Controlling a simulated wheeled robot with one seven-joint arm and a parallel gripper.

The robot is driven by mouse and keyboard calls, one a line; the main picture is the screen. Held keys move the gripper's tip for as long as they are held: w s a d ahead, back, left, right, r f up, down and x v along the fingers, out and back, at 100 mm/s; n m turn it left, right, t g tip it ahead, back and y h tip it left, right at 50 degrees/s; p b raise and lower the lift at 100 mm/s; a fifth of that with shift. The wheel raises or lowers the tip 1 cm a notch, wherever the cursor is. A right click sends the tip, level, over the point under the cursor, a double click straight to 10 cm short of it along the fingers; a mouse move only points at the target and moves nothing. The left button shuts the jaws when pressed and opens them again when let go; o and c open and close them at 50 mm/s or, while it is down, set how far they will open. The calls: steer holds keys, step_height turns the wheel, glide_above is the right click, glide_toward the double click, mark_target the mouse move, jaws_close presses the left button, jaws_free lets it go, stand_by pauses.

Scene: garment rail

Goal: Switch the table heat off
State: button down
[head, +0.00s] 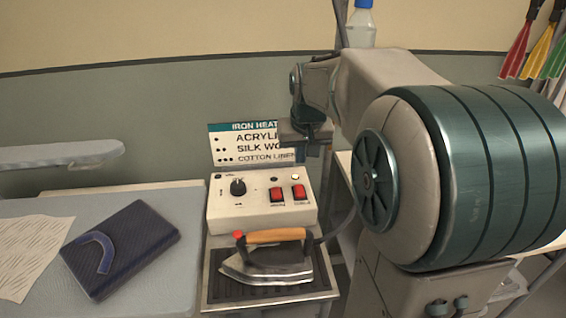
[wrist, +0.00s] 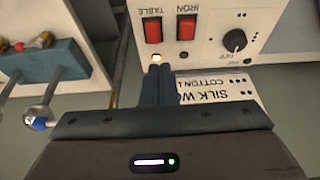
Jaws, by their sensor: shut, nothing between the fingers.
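The control box (head: 262,207) carries two red rocker switches side by side. The wrist view shows it upside down and labels the table switch (wrist: 153,30) and the iron switch (wrist: 186,28). In the head view the table switch (head: 298,192) is the right one and the iron switch (head: 277,194) the left. A small lamp (wrist: 156,58) by the table switch glows; the iron's lamp (wrist: 187,56) looks dark. My gripper (wrist: 160,72) is shut and empty, its fingertips just beside the glowing lamp in the picture. In the head view my gripper (head: 311,140) hangs above the box's right end; contact is not visible.
An iron (head: 270,262) with a wooden handle rests on a dark plate in front of the box. A heat sign (head: 240,146) stands behind it, partly hidden by my gripper. A knob (head: 238,187) sits left of the switches. A folded dark garment (head: 120,248) lies left.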

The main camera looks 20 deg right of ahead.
steer(key=shift+w+d+r, duration=0.3)
steer(key=shift+w+d, duration=0.25)
steer(key=shift+w, duration=0.2)
steer(key=p, duration=0.2)
glide_toward(297, 187)
steer(key=x, duration=0.5)
steer(key=shift+w, duration=0.1)
steer(key=shift+x, duration=0.75)
